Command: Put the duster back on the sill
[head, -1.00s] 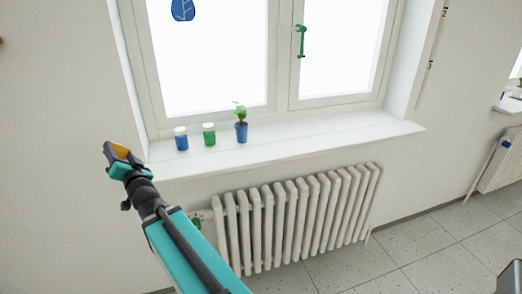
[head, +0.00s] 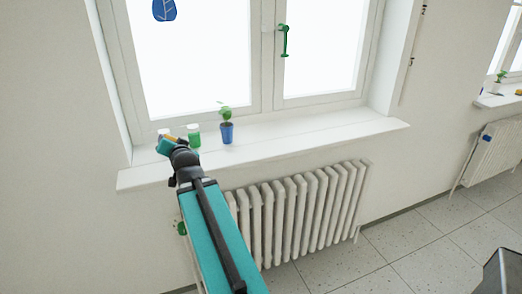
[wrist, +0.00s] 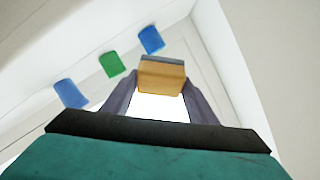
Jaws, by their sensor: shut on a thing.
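My gripper (head: 170,145) is shut on the duster (wrist: 162,78), a small orange-yellow block with a grey layer along one side. In the head view only a little of the duster's orange (head: 175,139) shows at the gripper's tip. The gripper appears over the left part of the white window sill (head: 310,135), in front of the jars there. I cannot tell how high above the sill the duster is. In the wrist view the duster sits between both fingers (wrist: 160,95), and no contact with the sill is visible.
On the sill stand a blue jar (head: 163,133), partly hidden by my gripper, a green jar (head: 194,136) and a plant in a blue pot (head: 227,131). The sill right of the pot is clear. A white radiator (head: 300,215) stands below.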

